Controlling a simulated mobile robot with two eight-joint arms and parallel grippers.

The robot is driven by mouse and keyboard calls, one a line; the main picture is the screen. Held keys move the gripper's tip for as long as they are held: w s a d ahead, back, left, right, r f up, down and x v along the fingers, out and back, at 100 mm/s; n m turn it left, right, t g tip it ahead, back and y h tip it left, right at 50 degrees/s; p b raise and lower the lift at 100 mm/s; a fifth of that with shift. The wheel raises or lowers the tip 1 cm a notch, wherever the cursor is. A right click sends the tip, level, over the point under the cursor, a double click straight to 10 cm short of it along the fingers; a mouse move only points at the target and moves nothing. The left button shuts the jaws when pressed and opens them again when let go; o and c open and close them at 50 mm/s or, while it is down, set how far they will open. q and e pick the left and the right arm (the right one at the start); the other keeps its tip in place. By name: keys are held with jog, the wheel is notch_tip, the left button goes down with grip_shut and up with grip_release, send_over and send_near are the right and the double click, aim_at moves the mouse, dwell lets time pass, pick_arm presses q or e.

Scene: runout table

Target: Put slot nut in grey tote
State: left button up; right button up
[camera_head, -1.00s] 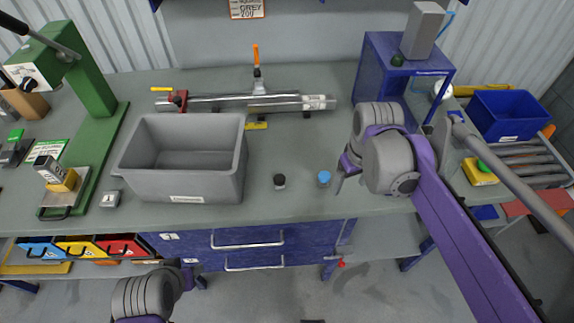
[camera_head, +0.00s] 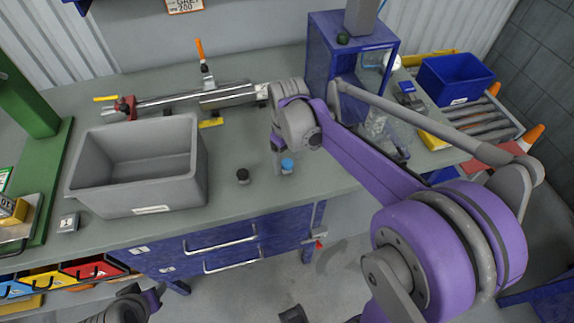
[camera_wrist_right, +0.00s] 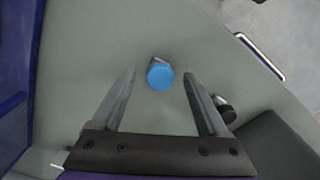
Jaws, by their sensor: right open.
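The grey tote (camera_head: 150,209) stands open on the bench at the left, and I see nothing in it. A small blue-topped piece (camera_head: 287,166) with a grey lower part stands to its right. A black-topped piece (camera_head: 242,176) stands between the two. I cannot tell which small piece is the slot nut. My right gripper (camera_head: 278,146) is close by the blue-topped piece. In the right wrist view its open fingers (camera_wrist_right: 159,74) are empty, with the blue top (camera_wrist_right: 160,76) between their tips. My left arm shows at the bottom left, its jaws unclear.
A small metal block (camera_head: 68,222) lies left of the tote. A metal rail (camera_head: 180,101) with a clamp lies behind the tote. A blue stand (camera_head: 328,55) rises behind my right arm. A blue bin (camera_head: 455,80) is at the far right. The green press (camera_head: 28,90) is at the left.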

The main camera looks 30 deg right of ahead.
jog(key=shift+f, duration=1.35)
grip_shut()
